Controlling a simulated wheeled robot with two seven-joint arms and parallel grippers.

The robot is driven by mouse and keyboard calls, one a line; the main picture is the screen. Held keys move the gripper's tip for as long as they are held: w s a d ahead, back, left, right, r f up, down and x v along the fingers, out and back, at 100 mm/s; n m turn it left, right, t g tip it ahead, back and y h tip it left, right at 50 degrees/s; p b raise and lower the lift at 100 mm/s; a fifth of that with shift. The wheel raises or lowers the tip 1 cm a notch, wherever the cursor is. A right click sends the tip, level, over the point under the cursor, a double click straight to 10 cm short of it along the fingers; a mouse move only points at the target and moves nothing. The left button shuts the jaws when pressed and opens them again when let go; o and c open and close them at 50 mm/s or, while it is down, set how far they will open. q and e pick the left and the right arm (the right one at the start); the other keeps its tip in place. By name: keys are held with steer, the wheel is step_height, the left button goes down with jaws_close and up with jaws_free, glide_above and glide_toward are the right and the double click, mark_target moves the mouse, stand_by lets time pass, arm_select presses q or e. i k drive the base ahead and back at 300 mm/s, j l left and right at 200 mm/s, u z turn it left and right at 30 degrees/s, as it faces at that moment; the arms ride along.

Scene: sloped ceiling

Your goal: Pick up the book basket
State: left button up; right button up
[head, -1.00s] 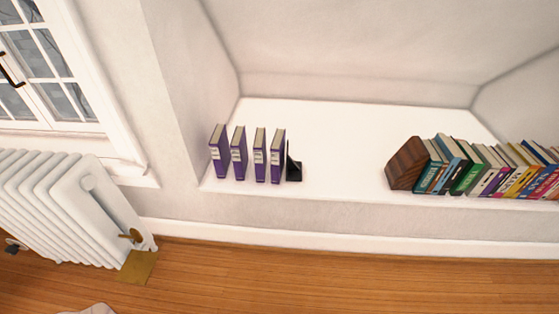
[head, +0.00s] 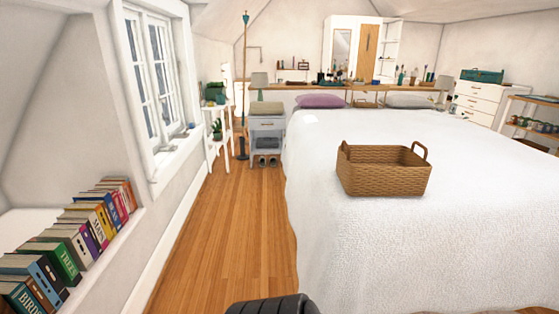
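A brown wicker basket (head: 382,178) with a looped handle at each end sits upright on the white bedspread of the bed (head: 345,245). It is right of the picture's middle and near the bed's left side. I cannot make out any books in it; its inside shows only in part. A dark rounded part, likely mine, shows at the bottom edge. Neither of my grippers is in view.
Several books (head: 78,235) stand on a low wall shelf at the left. A strip of wooden floor (head: 215,235) lies clear between that wall and the bed. A grey nightstand (head: 267,138) and a white plant stand (head: 225,145) stand at its far end.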

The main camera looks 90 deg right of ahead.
mark_target(362, 170)
steer(key=z, duration=3.65)
